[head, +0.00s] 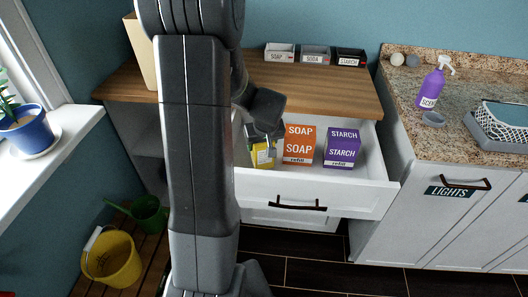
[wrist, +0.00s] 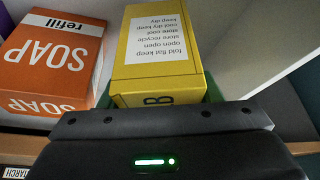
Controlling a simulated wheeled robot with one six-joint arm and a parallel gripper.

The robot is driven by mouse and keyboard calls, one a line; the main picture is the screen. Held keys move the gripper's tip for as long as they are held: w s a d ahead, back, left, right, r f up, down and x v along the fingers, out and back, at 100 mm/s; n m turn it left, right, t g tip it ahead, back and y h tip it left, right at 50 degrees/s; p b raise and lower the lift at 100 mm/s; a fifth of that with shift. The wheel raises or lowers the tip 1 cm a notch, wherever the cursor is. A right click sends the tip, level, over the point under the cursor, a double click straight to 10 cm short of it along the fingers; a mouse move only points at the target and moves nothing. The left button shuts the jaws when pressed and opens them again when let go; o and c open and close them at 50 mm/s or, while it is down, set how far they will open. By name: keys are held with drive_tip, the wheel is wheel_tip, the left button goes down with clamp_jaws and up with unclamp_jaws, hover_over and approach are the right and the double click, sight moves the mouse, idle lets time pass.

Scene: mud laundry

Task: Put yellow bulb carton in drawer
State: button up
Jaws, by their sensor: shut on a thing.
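The yellow bulb carton (head: 262,157) is in the left part of the open white drawer (head: 350,197), left of the orange soap box. My gripper (head: 264,136) is shut on it from above. My arm hides part of the drawer's left side. In the wrist view the yellow carton (wrist: 158,45) fills the middle, with small printed text on its face, and my gripper (wrist: 160,112) is at its near end. Whether the carton touches the drawer floor I cannot tell.
An orange soap box (head: 299,143) and a purple starch box (head: 342,147) stand in the drawer. Small bins, one labelled soda (head: 315,55), line the back of the wooden counter (head: 315,88). A cabinet labelled lights (head: 440,200) stands right. A yellow bucket (head: 110,258) is lower left.

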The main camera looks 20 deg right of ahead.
drive_tip(key=shift+f, duration=1.7)
drive_tip(key=shift+f, duration=0.15)
drive_tip(key=o, duration=1)
drive_tip(key=shift+r, duration=0.3)
drive_tip(key=v, duration=1.1)
drive_tip(key=shift+s+r, duration=0.2)
drive_tip(key=shift+r, duration=0.1)
drive_tip(key=shift+c, duration=0.4)
